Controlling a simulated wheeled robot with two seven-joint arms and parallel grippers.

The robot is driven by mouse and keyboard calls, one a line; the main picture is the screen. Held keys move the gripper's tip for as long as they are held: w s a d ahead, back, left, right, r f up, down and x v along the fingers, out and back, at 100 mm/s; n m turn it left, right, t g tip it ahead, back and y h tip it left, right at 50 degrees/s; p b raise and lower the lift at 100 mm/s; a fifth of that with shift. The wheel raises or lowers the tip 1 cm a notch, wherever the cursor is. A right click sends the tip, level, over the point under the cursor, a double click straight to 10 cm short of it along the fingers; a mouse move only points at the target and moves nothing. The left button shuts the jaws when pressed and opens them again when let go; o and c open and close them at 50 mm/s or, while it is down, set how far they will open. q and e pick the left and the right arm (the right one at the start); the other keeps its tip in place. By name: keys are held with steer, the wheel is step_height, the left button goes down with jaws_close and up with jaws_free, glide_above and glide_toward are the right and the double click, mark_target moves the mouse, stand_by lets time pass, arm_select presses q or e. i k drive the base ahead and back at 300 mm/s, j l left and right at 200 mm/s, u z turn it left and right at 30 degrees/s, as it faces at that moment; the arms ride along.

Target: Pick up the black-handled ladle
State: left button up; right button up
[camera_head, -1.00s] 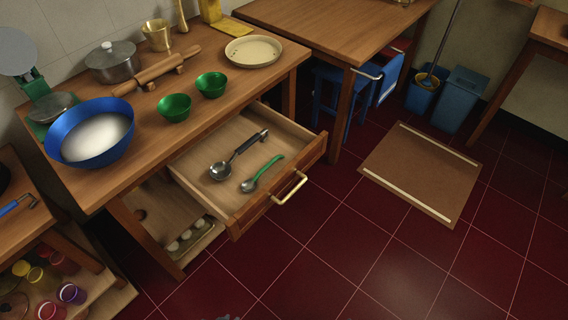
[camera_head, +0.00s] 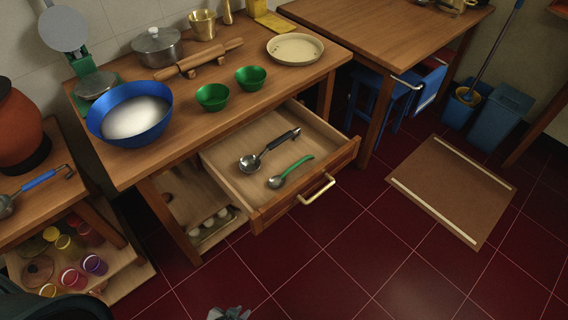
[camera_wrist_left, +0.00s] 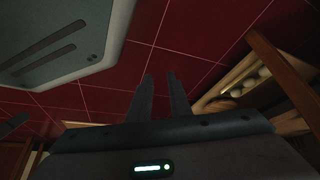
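The black-handled ladle (camera_head: 266,152) lies in the open drawer (camera_head: 328,169), its steel bowl toward the left and its black handle pointing up and right. A green-handled spoon (camera_head: 289,172) lies beside it, nearer the drawer front. My left gripper (camera_head: 229,313) shows only in part at the bottom edge of the head view, in front of and well apart from the drawer. In the left wrist view its two fingers (camera_wrist_left: 162,92) stand apart with nothing between them, above the red floor. My right gripper is not in view.
The drawer front has a brass handle (camera_head: 317,190). The counter above holds a blue bowl (camera_head: 130,135), green bowls, a rolling pin (camera_head: 205,59) and a pot (camera_head: 157,46). A low shelf with jars (camera_head: 94,264) stands at left. The red floor before the drawer is clear.

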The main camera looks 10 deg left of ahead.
mark_target(248, 164)
steer(key=i+l+u, duration=0.15)
steer(key=u, duration=0.9)
steer(key=i+l+u, duration=0.15)
steer(key=l+u, duration=0.2)
steer(key=l, duration=0.25)
steer(key=l+u, duration=0.35)
steer(key=l, duration=0.25)
steer(key=i+l, duration=0.1)
steer(key=l, duration=0.85)
steer(key=u, duration=0.05)
